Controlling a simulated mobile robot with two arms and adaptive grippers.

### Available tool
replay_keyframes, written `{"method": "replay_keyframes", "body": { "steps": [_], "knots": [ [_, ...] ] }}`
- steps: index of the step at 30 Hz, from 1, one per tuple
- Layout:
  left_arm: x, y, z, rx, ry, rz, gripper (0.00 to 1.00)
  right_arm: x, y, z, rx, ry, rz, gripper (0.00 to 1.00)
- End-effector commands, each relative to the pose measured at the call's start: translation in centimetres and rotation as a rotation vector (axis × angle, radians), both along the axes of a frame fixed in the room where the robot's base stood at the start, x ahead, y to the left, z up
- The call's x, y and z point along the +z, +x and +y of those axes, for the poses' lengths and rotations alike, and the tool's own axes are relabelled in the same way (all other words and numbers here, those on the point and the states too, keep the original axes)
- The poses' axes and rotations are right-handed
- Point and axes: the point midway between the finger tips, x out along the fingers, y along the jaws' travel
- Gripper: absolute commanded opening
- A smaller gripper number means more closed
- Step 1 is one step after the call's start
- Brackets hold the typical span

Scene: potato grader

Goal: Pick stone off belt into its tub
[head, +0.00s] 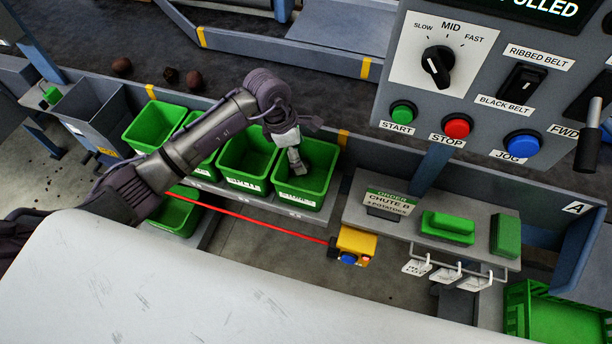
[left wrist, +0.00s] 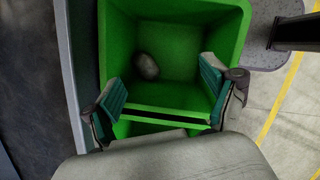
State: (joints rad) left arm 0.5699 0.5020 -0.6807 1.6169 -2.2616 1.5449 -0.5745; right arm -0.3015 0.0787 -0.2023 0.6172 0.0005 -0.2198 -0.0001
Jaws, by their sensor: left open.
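My left gripper (head: 297,158) is over the rightmost green tub (head: 318,190) of the row beside the belt. In the left wrist view, the left gripper (left wrist: 163,104) has its two teal-padded fingers wide apart, with nothing between them. Below them, a grey-brown rounded stone (left wrist: 147,66) lies inside the green tub (left wrist: 228,28), near its left wall. The stone is hidden in the head view. The dark belt (head: 230,73) runs behind the tubs. My right gripper is not in view.
Several brown potatoes (head: 171,75) lie on the belt at left. More green tubs (head: 154,125) stand left of the gripper. A control panel (head: 480,80) fills the upper right. A red cord runs to a yellow switch box (head: 356,243). A shelf (head: 400,220) holds green blocks.

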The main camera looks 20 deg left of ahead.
Motion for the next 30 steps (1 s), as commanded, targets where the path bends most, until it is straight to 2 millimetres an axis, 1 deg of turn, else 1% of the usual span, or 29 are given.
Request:
{"method": "replay_keyframes", "body": {
  "steps": [5, 12, 16, 18, 22, 30],
  "knots": [
    [2.9, -0.2, 0.8, 0.000, 0.002, -0.006, 0.85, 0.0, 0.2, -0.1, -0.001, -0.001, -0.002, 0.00],
    [7.9, -0.6, 2.1, 0.001, 0.000, -0.006, 0.85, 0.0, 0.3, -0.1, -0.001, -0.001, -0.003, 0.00],
    [9.8, -0.8, 2.6, 0.001, 0.000, -0.005, 0.85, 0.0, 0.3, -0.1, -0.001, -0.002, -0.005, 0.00],
    [10.4, -0.9, 2.7, 0.001, 0.000, -0.002, 0.85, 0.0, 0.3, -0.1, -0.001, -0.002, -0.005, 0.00],
    [11.1, -1.0, 2.8, 0.000, -0.001, -0.003, 0.85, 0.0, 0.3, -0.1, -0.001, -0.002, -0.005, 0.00],
    [11.2, -1.0, 2.9, 0.000, -0.001, -0.001, 0.85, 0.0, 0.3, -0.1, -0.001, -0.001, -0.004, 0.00]
  ]
}}
